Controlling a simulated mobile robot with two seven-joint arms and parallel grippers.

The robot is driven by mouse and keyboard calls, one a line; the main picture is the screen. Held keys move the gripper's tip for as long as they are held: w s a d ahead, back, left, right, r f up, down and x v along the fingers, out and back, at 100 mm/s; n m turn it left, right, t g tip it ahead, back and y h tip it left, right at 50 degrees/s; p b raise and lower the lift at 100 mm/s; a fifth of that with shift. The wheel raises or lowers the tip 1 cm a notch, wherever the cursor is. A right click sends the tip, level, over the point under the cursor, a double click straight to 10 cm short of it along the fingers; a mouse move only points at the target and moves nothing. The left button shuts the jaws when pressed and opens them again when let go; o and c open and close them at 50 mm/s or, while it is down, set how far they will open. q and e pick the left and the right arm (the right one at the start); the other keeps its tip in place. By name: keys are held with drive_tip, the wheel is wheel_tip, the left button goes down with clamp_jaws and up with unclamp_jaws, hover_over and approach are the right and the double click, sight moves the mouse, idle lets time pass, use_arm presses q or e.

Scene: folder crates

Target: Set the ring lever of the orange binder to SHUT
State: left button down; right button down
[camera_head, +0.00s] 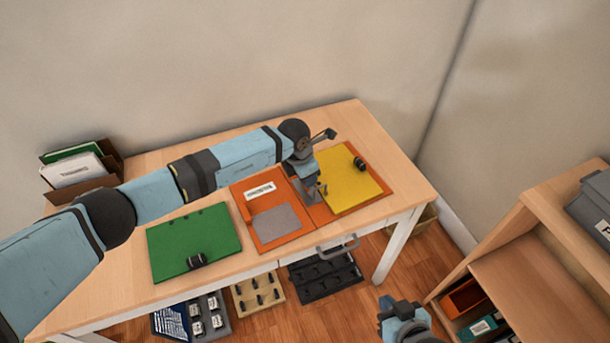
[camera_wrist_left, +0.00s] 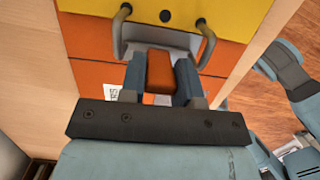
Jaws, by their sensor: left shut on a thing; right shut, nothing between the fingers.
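The orange binder (camera_head: 279,227) lies open on the table, with a white label and a grey patch on its left cover. Yellow sheets (camera_head: 345,183) lie over its right half and also show in the left wrist view (camera_wrist_left: 240,14). My left gripper (camera_wrist_left: 160,75) is shut on the orange ring lever (camera_wrist_left: 160,68) at the binder's spine. Two curved metal rings (camera_wrist_left: 208,46) stand beside the fingers; I cannot tell whether they are closed. In the head view, my left gripper (camera_head: 313,190) hides much of the mechanism. My right gripper (camera_head: 386,306) is shut and empty, off the table's front edge.
A green folder (camera_head: 192,243) with a black clip lies to the left on the table (camera_head: 408,192). A file holder (camera_head: 92,187) stands at the back left. Trays (camera_head: 325,277) sit below the table. A wooden shelf (camera_head: 530,270) stands at the right.

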drive_tip(key=shift+w+r, duration=0.1)
drive_tip(key=shift+w, duration=0.1)
use_arm(q)
drive_tip(key=c, duration=1.1)
unclamp_jaws()
drive_tip(key=shift+c, duration=0.2)
use_arm(e)
drive_tip(key=shift+w, duration=0.15)
use_arm(q)
drive_tip(key=v, duration=1.3)
drive_tip(key=shift+s+r, duration=0.1)
drive_tip(key=shift+r, duration=0.3)
use_arm(e)
drive_tip(key=shift+s, duration=0.2)
drive_tip(key=shift+w, duration=0.15)
